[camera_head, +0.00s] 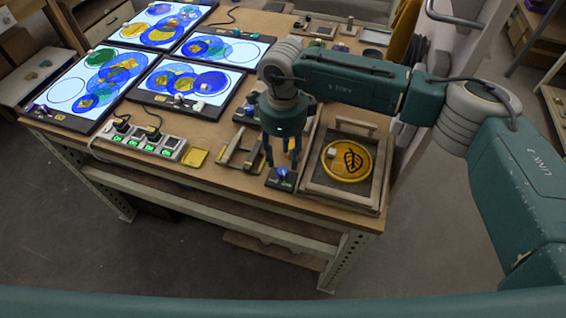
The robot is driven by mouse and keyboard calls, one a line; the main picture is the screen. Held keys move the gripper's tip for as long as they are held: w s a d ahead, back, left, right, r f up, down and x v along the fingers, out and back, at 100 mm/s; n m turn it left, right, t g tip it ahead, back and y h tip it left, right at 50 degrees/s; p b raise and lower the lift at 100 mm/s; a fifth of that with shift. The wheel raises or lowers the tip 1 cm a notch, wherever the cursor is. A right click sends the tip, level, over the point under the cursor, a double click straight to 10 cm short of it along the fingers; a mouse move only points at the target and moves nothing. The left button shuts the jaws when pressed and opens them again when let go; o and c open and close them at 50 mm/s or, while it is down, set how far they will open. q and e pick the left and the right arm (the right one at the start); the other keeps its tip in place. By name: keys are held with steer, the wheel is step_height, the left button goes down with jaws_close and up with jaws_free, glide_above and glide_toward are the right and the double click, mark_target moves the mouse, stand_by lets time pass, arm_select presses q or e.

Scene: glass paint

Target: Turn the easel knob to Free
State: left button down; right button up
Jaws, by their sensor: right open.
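A small black box with a blue knob (282,172) and a lit green label sits at the table's front edge. It is just left of a wooden tray-like frame (316,186) that holds a yellow disc (337,165) with a black leaf design. I cannot read the label or the knob's setting. My right gripper (282,163) points down over the knob. Its fingers are open and apart, one on each side of the knob; I cannot tell whether they touch it. My left gripper is not in view.
Several lit panels with coloured glass discs (183,78) fill the table's left side. A power strip with green lights (145,142), a yellow square (195,157) and a wooden stand (240,150) lie left of the knob. The table's front edge is close.

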mark_target(283, 170)
step_height(283, 170, down, 5)
steer(key=shift+p, duration=0.75)
steer(key=shift+f, duration=0.4)
jaws_close()
